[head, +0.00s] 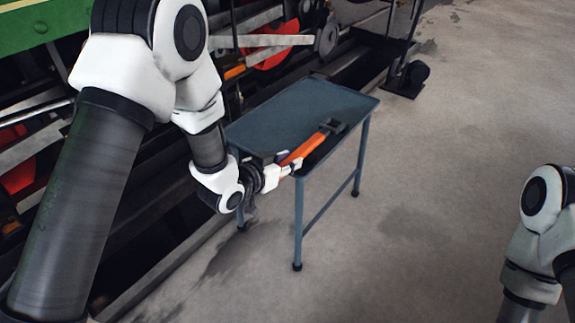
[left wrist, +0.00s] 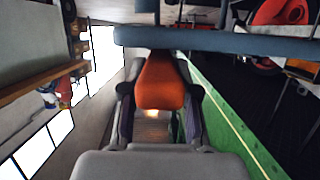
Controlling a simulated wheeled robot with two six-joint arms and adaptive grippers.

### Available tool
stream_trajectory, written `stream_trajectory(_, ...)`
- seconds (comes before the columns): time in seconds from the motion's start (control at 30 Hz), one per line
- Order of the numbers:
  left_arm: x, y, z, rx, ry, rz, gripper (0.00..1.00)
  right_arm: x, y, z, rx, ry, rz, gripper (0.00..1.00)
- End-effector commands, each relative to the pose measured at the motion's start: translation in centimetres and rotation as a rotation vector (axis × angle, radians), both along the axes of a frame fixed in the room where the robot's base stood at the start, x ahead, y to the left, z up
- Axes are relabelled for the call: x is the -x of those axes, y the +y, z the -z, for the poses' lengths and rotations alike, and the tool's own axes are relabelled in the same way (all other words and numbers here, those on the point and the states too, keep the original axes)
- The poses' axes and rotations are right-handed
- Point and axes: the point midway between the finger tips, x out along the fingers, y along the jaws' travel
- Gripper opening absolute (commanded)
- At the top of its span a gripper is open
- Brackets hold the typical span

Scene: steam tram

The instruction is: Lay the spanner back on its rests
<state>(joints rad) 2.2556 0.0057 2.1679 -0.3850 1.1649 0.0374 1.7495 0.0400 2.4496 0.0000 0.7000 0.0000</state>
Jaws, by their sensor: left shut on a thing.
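The spanner (head: 304,148) has an orange handle and a dark grey head. My left gripper (head: 286,168) is shut on the near end of the handle, at the front edge of the blue-grey table (head: 285,107). The head of the spanner points away to the upper right, over the table top; I cannot tell whether it touches the surface. In the left wrist view the orange handle (left wrist: 161,82) sits between the fingers (left wrist: 160,100). A dark patch beside the spanner may be a rest or a shadow; I cannot make out the rests clearly. My right gripper is out of view.
The rest of the table top is bare. The steam tram (head: 40,28), with green bodywork, red wheels and rods, stands behind and left of the table. A dark stand (head: 405,84) is behind right. The floor (head: 440,180) to the right is clear.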

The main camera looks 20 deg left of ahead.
Motion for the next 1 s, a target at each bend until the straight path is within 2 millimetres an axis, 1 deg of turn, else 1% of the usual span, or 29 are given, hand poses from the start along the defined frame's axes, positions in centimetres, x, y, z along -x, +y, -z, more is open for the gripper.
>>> stream_trajectory(0.07, 0.0, 0.0, -0.3, 0.000, -0.003, 0.000, 0.00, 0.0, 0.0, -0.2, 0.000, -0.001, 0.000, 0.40)
stream_trajectory(0.33, 0.0, 0.0, 0.5, 0.001, -0.004, 0.000, 0.00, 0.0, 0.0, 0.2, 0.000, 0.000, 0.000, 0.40)
stream_trajectory(0.37, 0.0, 0.0, 0.6, -0.001, -0.001, 0.000, 0.33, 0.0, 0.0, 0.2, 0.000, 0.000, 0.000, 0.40)
stream_trajectory(0.4, 0.0, 0.0, 0.6, -0.001, -0.001, 0.000, 0.47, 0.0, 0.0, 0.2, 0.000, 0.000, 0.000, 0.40)
stream_trajectory(0.43, 0.0, 0.0, 0.6, -0.001, -0.001, 0.000, 0.55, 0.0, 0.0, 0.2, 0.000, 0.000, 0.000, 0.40)
stream_trajectory(0.7, 0.0, 0.0, 0.5, 0.000, -0.001, 0.000, 0.55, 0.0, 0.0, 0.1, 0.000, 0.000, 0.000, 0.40)
stream_trajectory(0.77, 0.0, 0.0, 0.2, -0.001, -0.001, 0.000, 0.55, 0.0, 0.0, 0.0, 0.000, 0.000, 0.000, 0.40)
stream_trajectory(0.83, 0.0, 0.0, -0.6, -0.001, -0.001, 0.000, 0.55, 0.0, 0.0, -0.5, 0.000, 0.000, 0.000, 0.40)
stream_trajectory(0.97, 2.4, 1.0, -1.4, 0.003, 0.003, -0.002, 0.55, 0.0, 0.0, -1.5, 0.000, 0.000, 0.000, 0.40)
stream_trajectory(1.0, 3.3, 1.3, -1.8, 0.004, 0.004, -0.003, 0.55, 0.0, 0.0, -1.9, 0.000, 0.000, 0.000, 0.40)
